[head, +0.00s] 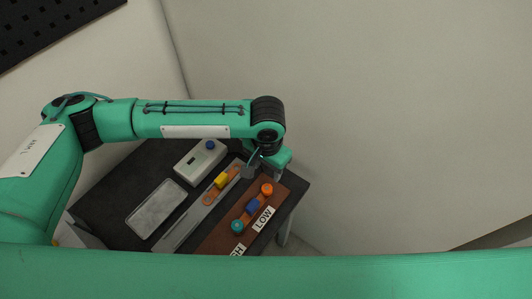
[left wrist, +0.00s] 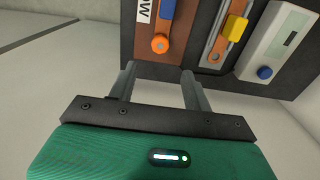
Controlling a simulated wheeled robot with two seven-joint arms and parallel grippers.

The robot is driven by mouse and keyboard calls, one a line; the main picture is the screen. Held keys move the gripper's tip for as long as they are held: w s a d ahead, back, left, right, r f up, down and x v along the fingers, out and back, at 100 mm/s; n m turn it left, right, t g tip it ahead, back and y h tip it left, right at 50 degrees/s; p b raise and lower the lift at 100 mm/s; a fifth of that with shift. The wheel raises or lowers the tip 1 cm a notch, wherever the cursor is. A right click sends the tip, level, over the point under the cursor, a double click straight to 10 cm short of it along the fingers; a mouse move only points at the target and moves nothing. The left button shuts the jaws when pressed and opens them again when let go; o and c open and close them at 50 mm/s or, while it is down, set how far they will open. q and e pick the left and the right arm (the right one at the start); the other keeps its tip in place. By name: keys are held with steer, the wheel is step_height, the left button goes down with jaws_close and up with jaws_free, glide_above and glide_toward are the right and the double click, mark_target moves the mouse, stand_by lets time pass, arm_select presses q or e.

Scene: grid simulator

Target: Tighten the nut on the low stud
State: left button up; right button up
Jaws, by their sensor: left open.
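A brown board (head: 215,241) lies on the dark table, with a LOW label (head: 264,218) and a partly hidden label ending in "GH". At the LOW end sits an orange nut-like piece (head: 267,189); in the left wrist view it looks six-sided (left wrist: 160,43). A blue block (head: 253,206) and a teal round piece (head: 237,226) follow along the board. The stud itself cannot be made out. My left gripper (head: 248,172) is open and empty near the orange piece, apart from it. Its two grey fingers (left wrist: 159,80) show below the orange piece in the left wrist view.
A grey plate carries an orange strip with a yellow block (head: 222,181). Beside it stand a pale box with a blue knob (head: 200,160) and an empty-looking grey tray (head: 157,208). The table (head: 295,187) ends close to the right of the board; a wall rises behind.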

mark_target(267, 188)
arm_select(q)
step_height(267, 188, down, 4)
steer(key=shift+r, duration=0.25)
step_height(267, 188, down, 5)
steer(key=shift+w+r+p, duration=0.1)
steer(key=shift+w+p, duration=0.05)
steer(key=shift+p, duration=0.4)
step_height(267, 188, down, 2)
steer(key=shift+f, duration=0.65)
steer(key=shift+c, duration=1.1)
steer(key=c, duration=0.7)
steer(key=shift+o, duration=1.3)
steer(key=c, duration=0.4)
steer(key=shift+m+p, duration=0.5)
steer(key=shift+m, duration=0.3)
steer(key=m, duration=0.2)
steer(key=shift+m+p, duration=0.3)
steer(key=shift+m, duration=0.5)
arm_select(e)
steer(key=w+r, duration=0.2)
steer(key=r, duration=0.1)
steer(key=shift+w+d, duration=0.15)
steer(key=shift+d, duration=0.15)
